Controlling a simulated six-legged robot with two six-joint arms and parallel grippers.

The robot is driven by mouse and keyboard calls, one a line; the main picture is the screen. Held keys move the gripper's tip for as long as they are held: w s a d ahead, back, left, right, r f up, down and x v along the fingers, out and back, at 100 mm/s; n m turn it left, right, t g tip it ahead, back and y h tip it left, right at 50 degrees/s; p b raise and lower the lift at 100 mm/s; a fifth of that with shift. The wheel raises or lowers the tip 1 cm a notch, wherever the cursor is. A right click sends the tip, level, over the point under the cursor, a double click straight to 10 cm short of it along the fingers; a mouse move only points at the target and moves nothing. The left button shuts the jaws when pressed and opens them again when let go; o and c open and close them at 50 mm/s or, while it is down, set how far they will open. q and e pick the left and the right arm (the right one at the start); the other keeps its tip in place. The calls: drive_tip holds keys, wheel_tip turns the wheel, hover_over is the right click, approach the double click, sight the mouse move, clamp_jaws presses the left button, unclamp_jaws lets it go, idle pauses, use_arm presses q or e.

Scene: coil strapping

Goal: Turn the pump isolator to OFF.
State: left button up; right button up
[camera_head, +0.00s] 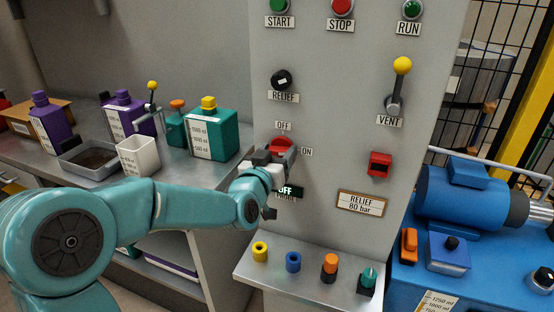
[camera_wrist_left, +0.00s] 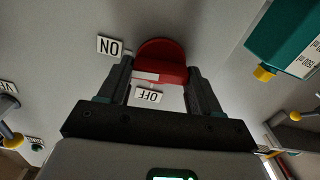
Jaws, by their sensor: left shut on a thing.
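The pump isolator is a red rotary knob (camera_head: 283,143) on the grey panel, with an OFF label (camera_head: 283,125) above it and an ON label (camera_head: 307,152) to its right. My left gripper (camera_head: 273,156) is shut on the knob and hides its lower part. In the left wrist view the red knob (camera_wrist_left: 162,58) sits between the two fingers (camera_wrist_left: 158,82), with a white patch near its edge. The ON label (camera_wrist_left: 109,46) and OFF label (camera_wrist_left: 149,96) appear turned over there. Which label the knob points to is unclear. My right gripper is out of view.
A black RELIEF knob (camera_head: 281,79) and a yellow-tipped VENT lever (camera_head: 399,85) are above on the panel. A red switch (camera_head: 380,164) is to the right. A shelf (camera_head: 300,270) with several coloured pieces juts out below. A bench with bottles (camera_head: 210,133) is at left.

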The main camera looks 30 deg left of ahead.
use_arm(q)
drive_tip(key=n+b, duration=0.2)
drive_tip(key=b, duration=0.1)
drive_tip(key=n+b, duration=0.6)
drive_tip(key=shift+a+f, duration=0.1)
drive_tip(key=shift+f, duration=0.15)
drive_tip(key=n+b, duration=0.3)
drive_tip(key=n, duration=0.1)
drive_tip(key=shift+a+n+b, duration=0.1)
drive_tip(key=shift+n+b, duration=1.1)
drive_tip(key=shift+n, duration=1)
drive_tip(key=shift+r, duration=0.1)
drive_tip(key=o, duration=1.1)
drive_tip(key=shift+c, duration=0.2)
drive_tip(key=shift+s, duration=0.15)
drive_tip(key=p+v, duration=0.2)
drive_tip(key=v, duration=1.4)
drive_tip(key=shift+p, duration=0.4)
